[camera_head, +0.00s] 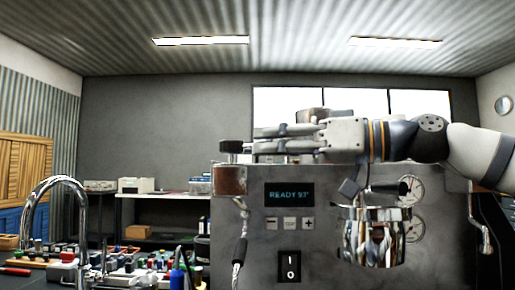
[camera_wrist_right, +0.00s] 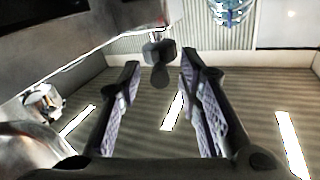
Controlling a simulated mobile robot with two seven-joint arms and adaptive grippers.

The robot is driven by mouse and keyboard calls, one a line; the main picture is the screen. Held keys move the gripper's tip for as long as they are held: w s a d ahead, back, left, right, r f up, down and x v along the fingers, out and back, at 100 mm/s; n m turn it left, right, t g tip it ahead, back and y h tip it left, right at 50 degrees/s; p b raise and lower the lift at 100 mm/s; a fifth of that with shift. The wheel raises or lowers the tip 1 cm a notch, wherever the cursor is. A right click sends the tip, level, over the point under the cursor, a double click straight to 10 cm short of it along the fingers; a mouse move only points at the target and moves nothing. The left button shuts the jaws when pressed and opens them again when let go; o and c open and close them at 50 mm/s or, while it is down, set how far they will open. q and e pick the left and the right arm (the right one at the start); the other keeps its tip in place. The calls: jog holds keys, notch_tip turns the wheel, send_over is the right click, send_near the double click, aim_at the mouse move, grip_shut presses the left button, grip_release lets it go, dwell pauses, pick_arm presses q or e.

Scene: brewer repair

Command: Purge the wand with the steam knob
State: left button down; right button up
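The steam wand (camera_head: 240,250) with a dark grip hangs down the left of the front. My right gripper (camera_head: 258,144) reaches leftward across the top of the machine, its fingertips just right of the knob. In the right wrist view a dark knob (camera_wrist_right: 158,52) shows between and beyond the open fingertips (camera_wrist_right: 160,68); contact is not visible. My left gripper is out of view.
A shiny metal group head (camera_head: 375,238) and two gauges (camera_head: 411,188) are on the machine's front, above and right of the power switch (camera_head: 289,266). At left are a curved tap (camera_head: 50,185) and a bench cluttered with small bottles and tools. A shelf stands behind.

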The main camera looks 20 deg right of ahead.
jog(key=shift+x, duration=1.35)
jog(key=shift+r, duration=0.1)
grip_shut()
